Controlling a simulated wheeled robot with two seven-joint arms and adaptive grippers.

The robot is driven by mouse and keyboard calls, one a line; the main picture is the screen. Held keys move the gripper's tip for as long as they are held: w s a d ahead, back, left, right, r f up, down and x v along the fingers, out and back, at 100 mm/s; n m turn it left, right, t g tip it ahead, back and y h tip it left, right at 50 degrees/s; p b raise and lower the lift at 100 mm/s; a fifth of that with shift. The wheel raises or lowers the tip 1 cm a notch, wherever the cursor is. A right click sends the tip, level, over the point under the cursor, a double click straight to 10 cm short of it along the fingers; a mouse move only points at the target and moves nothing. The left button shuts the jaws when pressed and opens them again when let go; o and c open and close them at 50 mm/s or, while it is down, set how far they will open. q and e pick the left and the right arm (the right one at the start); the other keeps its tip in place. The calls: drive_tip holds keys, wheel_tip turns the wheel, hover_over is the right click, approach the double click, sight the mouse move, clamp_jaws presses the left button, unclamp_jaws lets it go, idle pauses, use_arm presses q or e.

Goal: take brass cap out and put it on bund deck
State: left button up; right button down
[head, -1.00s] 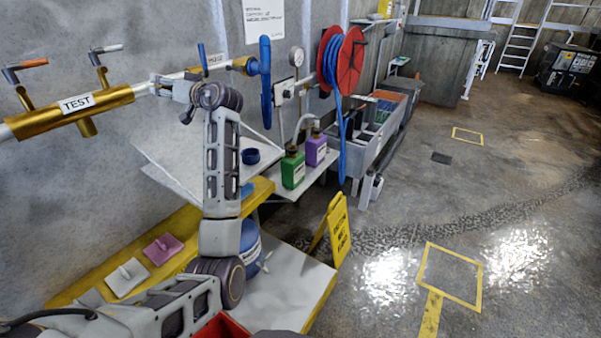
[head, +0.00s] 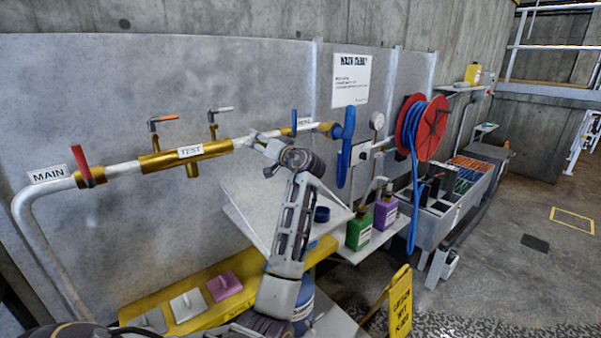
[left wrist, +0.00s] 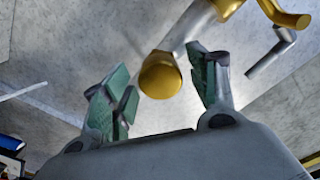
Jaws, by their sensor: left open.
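A round brass end that looks like the brass cap (left wrist: 160,77) sits on a white pipe in the left wrist view. My left gripper (left wrist: 163,68) is open, with one finger to each side of this end and gaps visible between. In the head view my left gripper (head: 260,146) is at the wall pipe, just right of the brass TEST section (head: 170,160); the cap cannot be told apart there. A grey low deck (head: 335,322), which may be the bund deck, shows partly behind my left arm, with a blue drum (head: 302,308) on it. My right gripper is out of view.
Green (head: 359,230) and purple (head: 386,210) bottles stand on a shelf to the right. A yellow ledge (head: 150,312) holds small plates. A yellow floor sign (head: 400,300) and red hose reel (head: 432,128) are further right.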

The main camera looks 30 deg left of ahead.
use_arm(q)
drive_tip(key=shift+r+m+p, duration=0.15)
drive_tip(key=shift+m+p, duration=0.45)
drive_tip(key=shift+p, duration=0.35)
drive_tip(key=shift+m+p, duration=1.9)
drive_tip(key=shift+p, duration=0.9)
drive_tip(key=c, duration=1.1)
drive_tip(key=shift+f+n+b, duration=0.2)
drive_tip(key=shift+n+b, duration=1.6)
drive_tip(key=shift+b, duration=1.2)
drive_tip(key=shift+n+b, duration=0.8)
drive_tip(key=shift+b, duration=0.3)
